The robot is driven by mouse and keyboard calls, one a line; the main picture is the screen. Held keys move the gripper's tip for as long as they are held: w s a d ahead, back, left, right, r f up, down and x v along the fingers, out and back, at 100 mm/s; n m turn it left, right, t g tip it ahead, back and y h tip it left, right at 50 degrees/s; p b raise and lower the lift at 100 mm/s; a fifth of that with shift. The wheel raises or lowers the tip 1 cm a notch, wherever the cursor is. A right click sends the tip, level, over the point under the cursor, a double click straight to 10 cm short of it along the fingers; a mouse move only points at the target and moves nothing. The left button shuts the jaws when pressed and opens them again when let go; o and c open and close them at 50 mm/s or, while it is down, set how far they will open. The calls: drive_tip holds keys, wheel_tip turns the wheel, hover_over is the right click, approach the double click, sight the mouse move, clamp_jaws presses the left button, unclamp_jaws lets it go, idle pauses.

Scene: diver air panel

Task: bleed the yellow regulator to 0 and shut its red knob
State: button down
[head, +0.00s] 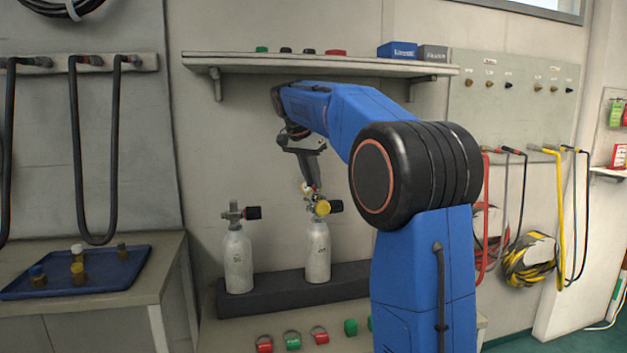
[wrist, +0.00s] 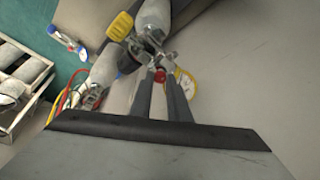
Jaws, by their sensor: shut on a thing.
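The yellow regulator (head: 321,208) sits on top of the right-hand grey cylinder (head: 317,250), which stands upright. My gripper (head: 309,184) reaches down to it from above. In the wrist view my gripper (wrist: 160,80) has its two fingers closed around the small red knob (wrist: 159,75). A yellow-rimmed gauge (wrist: 187,84) shows partly behind the right finger; its reading is too small to tell. A yellow part of the regulator (wrist: 120,26) shows at the upper left. In the head view the red knob is mostly hidden by my fingers.
A second cylinder (head: 238,260) with a black-knobbed valve stands to the left on the same dark block (head: 275,290). A shelf (head: 300,63) runs above my arm. A blue tray (head: 110,277) with fittings lies at left. Hoses hang at the right.

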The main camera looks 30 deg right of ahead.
drive_tip(key=m, duration=0.2)
drive_tip(key=m+g, duration=0.2)
drive_tip(key=m, duration=0.1)
drive_tip(key=shift+w+m, duration=0.3)
drive_tip(key=shift+w, duration=0.05)
drive_tip(key=m, duration=0.2)
drive_tip(key=m+g, duration=0.1)
drive_tip(key=m, duration=0.1)
drive_tip(key=m+g, duration=0.1)
drive_tip(key=m, duration=0.1)
drive_tip(key=shift+w, duration=0.25)
drive_tip(key=shift+g+y, duration=0.3)
drive_tip(key=c, duration=1.7)
unclamp_jaws()
drive_tip(key=shift+o, duration=0.2)
